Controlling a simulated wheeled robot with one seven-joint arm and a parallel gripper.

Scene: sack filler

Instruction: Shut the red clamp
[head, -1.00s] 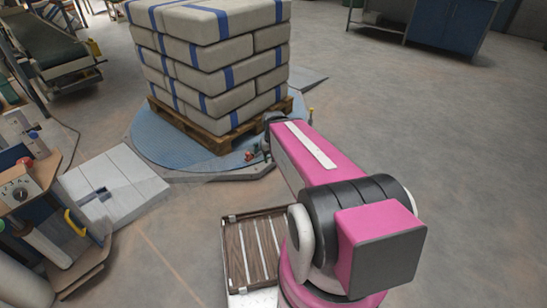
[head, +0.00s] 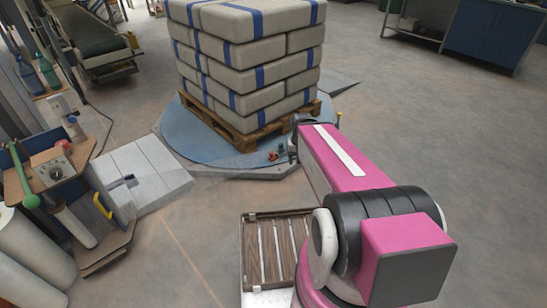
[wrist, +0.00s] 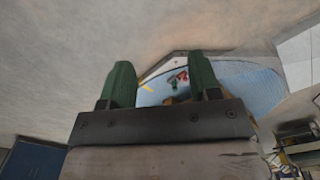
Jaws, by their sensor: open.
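A small red piece, which looks like the red clamp (head: 273,155), sits at the near edge of the blue round turntable (head: 190,143). It also shows small in the wrist view (wrist: 182,76), with a dark green part beside it. Whether it stands open or shut is too small to tell. My gripper (wrist: 162,82) is open and empty, its two green fingers spread wide. The red piece appears between the fingers in the wrist view, some way beyond them. In the head view my gripper is mostly hidden by my pink arm, just right of the red piece.
A pallet (head: 243,139) stacked with striped sacks (head: 250,75) stands on the turntable. A bench with a dial box (head: 55,172) is at the left, near a pale ramp (head: 150,170). A slatted rack (head: 246,245) lies close in front. The floor at the right is clear.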

